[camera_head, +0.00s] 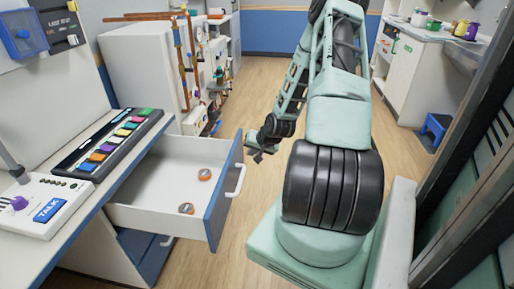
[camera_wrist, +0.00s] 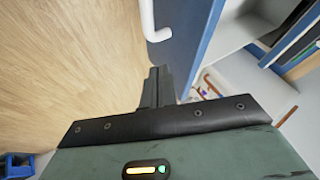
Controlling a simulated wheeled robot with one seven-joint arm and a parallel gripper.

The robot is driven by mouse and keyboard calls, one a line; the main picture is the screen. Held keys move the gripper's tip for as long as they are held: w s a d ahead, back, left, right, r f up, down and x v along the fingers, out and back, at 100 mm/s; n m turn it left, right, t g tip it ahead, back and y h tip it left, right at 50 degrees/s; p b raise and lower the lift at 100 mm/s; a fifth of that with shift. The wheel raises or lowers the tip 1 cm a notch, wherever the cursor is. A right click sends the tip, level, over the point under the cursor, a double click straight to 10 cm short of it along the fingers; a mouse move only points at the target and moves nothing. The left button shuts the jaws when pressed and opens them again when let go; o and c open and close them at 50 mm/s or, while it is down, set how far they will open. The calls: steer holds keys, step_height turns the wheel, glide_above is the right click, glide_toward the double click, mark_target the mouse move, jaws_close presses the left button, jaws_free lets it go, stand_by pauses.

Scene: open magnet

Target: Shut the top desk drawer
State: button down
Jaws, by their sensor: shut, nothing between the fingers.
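The top desk drawer (camera_head: 160,172) is pulled out from the desk in the head view. In the wrist view my gripper (camera_wrist: 158,86) points toward the drawer front (camera_wrist: 182,45), with the white handle (camera_wrist: 150,22) ahead and to the left. I cannot tell whether the fingertips touch the front.
A lower drawer (camera_head: 145,250) sits below the open one. The floor (camera_head: 262,90) beyond my gripper is clear.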

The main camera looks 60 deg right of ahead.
mark_target(235, 157)
steer(key=w, duration=0.2)
steer(key=w+f, duration=0.1)
steer(key=shift+w+a+f, duration=0.1)
steer(key=shift+w+a, duration=0.2)
steer(key=shift+a, duration=0.1)
steer(key=shift+w+a, duration=0.2)
steer(key=shift+w, duration=0.35)
